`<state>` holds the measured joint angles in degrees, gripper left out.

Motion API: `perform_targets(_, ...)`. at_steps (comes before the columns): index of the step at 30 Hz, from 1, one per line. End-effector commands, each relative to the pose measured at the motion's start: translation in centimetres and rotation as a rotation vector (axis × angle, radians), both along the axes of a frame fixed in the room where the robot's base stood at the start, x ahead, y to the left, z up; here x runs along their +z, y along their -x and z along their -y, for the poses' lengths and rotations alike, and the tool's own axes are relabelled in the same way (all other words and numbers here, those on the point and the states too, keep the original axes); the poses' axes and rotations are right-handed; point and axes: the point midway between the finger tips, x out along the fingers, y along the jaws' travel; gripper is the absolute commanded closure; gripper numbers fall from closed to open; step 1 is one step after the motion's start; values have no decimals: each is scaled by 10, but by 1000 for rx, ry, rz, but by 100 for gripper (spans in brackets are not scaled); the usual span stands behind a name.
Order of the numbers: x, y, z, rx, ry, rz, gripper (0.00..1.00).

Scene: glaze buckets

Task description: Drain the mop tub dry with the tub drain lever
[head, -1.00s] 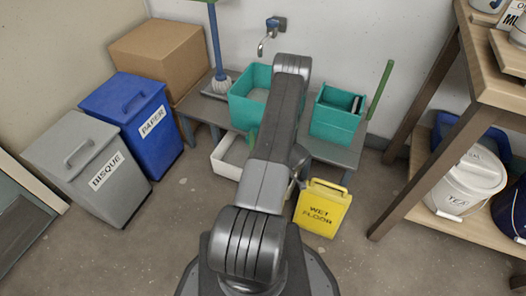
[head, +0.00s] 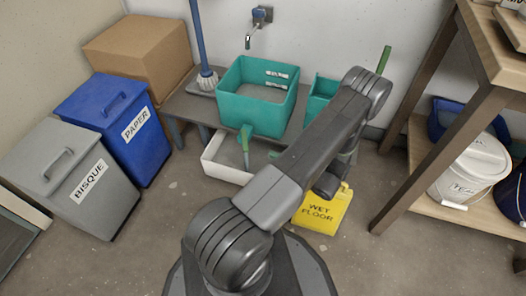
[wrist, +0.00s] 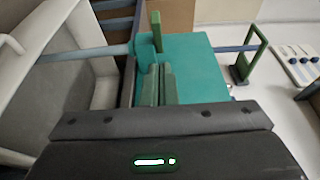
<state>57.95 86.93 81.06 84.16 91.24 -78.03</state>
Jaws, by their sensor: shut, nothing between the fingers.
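The teal mop tub (head: 256,112) stands on a low grey bench; a flat greyish surface shows inside, and I cannot tell its depth. A green drain lever (head: 245,138) hangs at the tub's front, above a white tray (head: 218,168). My gripper's green-grey fingertips (head: 272,155) seem to show just right of the lever, apart from it; my arm hides the rest. In the wrist view my fingers (wrist: 159,82) are together and empty, in front of a teal wall. A green upright piece (wrist: 155,28), perhaps the lever, stands beyond them.
A second teal container (head: 322,98) is partly behind my arm. A yellow wet floor sign (head: 322,212) stands in front of the bench. A blue paper bin (head: 112,120) and grey bisque bin (head: 75,185) stand left. A wooden shelf (head: 425,145) stands right. A tap (head: 250,38) is above the tub.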

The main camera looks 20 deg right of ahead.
Motion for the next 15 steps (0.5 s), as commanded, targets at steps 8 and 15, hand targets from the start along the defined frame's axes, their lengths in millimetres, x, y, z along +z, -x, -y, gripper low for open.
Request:
perform_targets(8, -2, -38, -32, 8, 1, 1, 100)
perform_targets(15, -1, -62, -51, 8, 1, 1, 100)
